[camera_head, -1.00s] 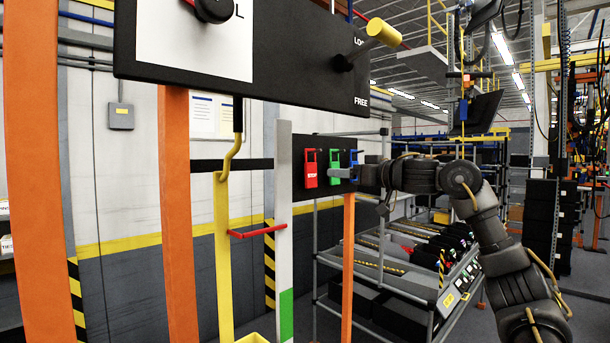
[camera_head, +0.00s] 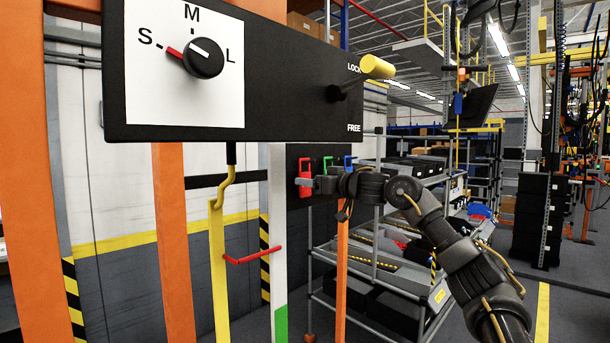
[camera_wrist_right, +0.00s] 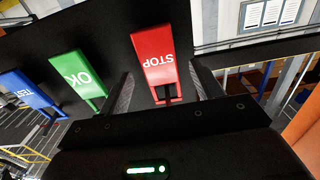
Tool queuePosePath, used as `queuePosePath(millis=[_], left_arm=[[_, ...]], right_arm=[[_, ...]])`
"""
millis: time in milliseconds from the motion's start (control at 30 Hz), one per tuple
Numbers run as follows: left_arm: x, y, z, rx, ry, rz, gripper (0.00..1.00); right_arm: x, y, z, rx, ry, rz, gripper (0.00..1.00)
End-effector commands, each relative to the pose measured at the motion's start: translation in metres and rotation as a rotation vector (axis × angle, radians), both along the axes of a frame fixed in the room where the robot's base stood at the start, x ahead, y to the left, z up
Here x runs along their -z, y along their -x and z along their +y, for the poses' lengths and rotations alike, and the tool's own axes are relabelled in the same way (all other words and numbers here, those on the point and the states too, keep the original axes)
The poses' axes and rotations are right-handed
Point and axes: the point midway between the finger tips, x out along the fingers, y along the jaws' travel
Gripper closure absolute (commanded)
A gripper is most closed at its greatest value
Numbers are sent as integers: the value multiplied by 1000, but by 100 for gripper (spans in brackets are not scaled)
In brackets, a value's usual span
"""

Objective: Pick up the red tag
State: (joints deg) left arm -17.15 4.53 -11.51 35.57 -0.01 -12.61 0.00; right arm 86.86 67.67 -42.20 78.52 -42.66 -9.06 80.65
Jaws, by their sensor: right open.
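The red tag (camera_head: 306,166) marked STOP hangs on a dark board below the large black panel in the head view. In the right wrist view the red tag (camera_wrist_right: 153,52) shows between the two fingers of my right gripper (camera_wrist_right: 160,76), with a finger on each side. My right gripper (camera_head: 305,182) is open in front of the tag and covers part of it in the head view. I cannot tell whether a finger touches the tag. My left gripper is not in view.
A green OK tag (camera_wrist_right: 80,75) and a blue TEST tag (camera_wrist_right: 30,92) hang beside the red one. The black panel (camera_head: 290,85) with a dial (camera_head: 203,57) and a yellow-tipped lever (camera_head: 376,67) is above. A white post (camera_head: 278,220) stands left of the tags.

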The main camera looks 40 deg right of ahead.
Motion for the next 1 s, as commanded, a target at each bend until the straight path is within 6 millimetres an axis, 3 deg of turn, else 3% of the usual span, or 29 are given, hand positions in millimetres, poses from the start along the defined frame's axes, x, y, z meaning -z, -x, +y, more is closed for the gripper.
queuePosePath(millis=[67,333,700,1000], left_arm=[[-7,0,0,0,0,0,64],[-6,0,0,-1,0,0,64],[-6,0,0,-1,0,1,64],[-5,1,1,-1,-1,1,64]], right_arm=[[-2,-7,1,0,0,2,35],[1,-10,1,0,0,-1,35],[1,-10,1,0,0,0,82],[0,-10,1,0,0,-1,83]])
